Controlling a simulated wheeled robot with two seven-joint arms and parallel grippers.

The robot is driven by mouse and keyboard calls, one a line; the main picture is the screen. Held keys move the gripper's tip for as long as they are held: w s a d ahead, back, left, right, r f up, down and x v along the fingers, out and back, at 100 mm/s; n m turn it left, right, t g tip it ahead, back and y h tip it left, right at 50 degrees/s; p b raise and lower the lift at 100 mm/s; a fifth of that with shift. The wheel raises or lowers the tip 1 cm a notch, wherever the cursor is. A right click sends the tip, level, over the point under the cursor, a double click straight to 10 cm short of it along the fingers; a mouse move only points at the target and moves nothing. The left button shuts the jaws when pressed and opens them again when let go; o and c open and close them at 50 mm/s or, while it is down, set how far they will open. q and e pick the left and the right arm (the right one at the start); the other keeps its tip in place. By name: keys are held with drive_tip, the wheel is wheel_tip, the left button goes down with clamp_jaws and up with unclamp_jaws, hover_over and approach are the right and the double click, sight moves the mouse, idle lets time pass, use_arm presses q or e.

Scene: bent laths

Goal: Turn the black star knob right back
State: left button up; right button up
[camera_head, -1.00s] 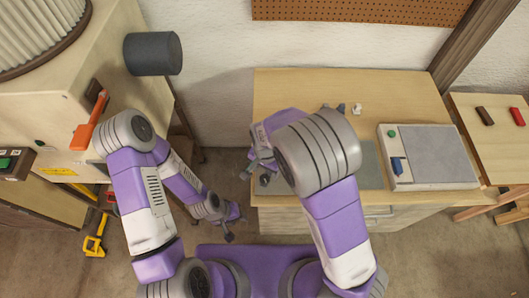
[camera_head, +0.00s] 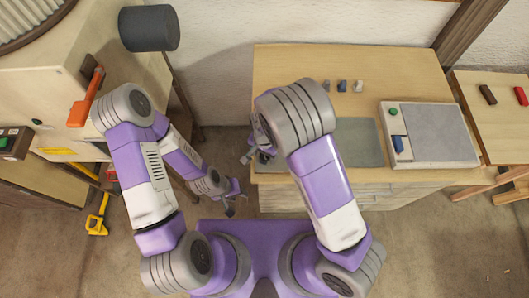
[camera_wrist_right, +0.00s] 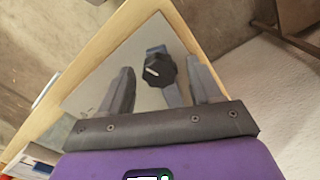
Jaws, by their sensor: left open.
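The black star knob (camera_wrist_right: 160,70) with a white pointer line shows in the right wrist view, on a grey strap-like part over a grey plate. My right gripper (camera_wrist_right: 160,67) is open, with one finger on each side of the knob and visible gaps to it. In the head view the right gripper (camera_head: 254,152) is at the table's left front corner, mostly hidden by my own arm. A dark shape there may be the knob. My left gripper (camera_head: 232,203) hangs low, left of the table, open and away from the knob.
The wooden table (camera_head: 400,70) carries several small blocks (camera_head: 342,86), a grey mat (camera_head: 360,142) and a grey panel (camera_head: 436,130) with a green button. At left stands a cabinet with an orange lever (camera_head: 86,98) and a dark cylinder (camera_head: 149,28).

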drive_tip(key=c, duration=1)
drive_tip(key=shift+n, duration=0.3)
drive_tip(key=n, duration=0.4)
drive_tip(key=shift+b, duration=0.35)
drive_tip(key=n+b, duration=0.1)
drive_tip(key=n, duration=0.5)
drive_tip(key=o, duration=1.1)
